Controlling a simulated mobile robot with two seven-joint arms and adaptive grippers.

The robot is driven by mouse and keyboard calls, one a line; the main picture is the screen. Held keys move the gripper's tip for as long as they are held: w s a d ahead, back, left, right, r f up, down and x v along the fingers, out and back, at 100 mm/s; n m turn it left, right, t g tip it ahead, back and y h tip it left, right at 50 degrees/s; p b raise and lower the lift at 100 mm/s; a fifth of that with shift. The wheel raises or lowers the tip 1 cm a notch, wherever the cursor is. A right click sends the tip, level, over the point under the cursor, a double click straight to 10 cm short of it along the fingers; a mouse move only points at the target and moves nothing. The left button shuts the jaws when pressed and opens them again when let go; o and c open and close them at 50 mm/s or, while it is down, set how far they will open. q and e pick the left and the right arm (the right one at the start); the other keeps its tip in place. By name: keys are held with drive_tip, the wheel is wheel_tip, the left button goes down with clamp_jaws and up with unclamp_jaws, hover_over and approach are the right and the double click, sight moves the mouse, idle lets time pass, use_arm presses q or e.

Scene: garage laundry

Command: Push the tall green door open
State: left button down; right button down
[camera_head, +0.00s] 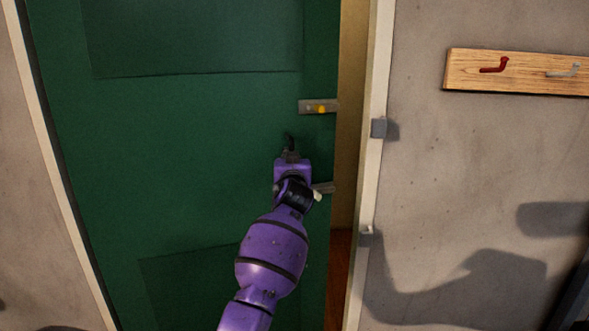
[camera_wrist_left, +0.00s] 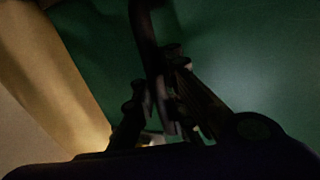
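The tall green door (camera_head: 190,130) stands ajar, with a narrow gap along its right edge. A grey latch plate with a yellow knob (camera_head: 318,107) sits near that edge, and a grey lever handle (camera_head: 323,188) sits lower, partly behind my wrist. My left gripper (camera_head: 290,143) is in front of the door, left of the handle, fingertips pointing up at the panel; I cannot tell if they touch it. My right gripper is not in view.
The pale door frame (camera_head: 370,130) carries a small grey catch (camera_head: 379,128). Through the gap show a tan wall (camera_head: 350,120) and reddish-brown floor (camera_head: 338,270). A wooden hook rack (camera_head: 520,72) hangs on the grey wall at right. Arm-like shadows fall on that wall.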

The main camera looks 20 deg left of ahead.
use_arm(q)
drive_tip(key=shift+s+a+f, duration=0.1)
drive_tip(key=shift+a, duration=0.05)
drive_tip(key=c, duration=1.9)
unclamp_jaws()
drive_tip(key=shift+a, duration=0.1)
drive_tip(key=shift+o, duration=0.7)
drive_tip(key=shift+s+d, duration=0.35)
drive_tip(key=shift+s, duration=0.1)
drive_tip(key=v, duration=1.1)
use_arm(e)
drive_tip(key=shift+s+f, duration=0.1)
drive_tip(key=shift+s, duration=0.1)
